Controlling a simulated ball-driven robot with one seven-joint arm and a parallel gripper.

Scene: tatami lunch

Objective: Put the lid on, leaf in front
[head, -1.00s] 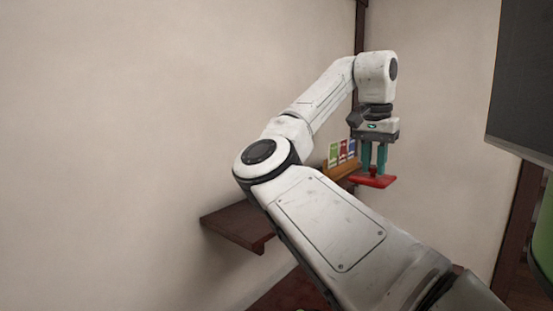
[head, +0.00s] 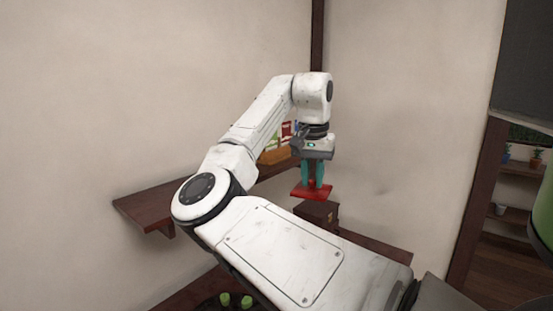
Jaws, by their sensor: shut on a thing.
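My gripper (head: 313,178) has its teal fingers shut on a red lid (head: 313,192), which it holds level in the air. No leaf mark on the lid can be made out from here. A dark brown box (head: 318,212) stands below and behind the lid in the picture, partly covered by it. I cannot tell whether this box belongs to the lid.
A dark wooden wall shelf (head: 150,203) at left holds a wooden holder (head: 273,157) with coloured cards, partly behind my arm. Green-topped things (head: 225,299) sit at the bottom edge. Shelves with small plants (head: 506,153) stand at the right. A green rounded thing (head: 546,215) cuts the right edge.

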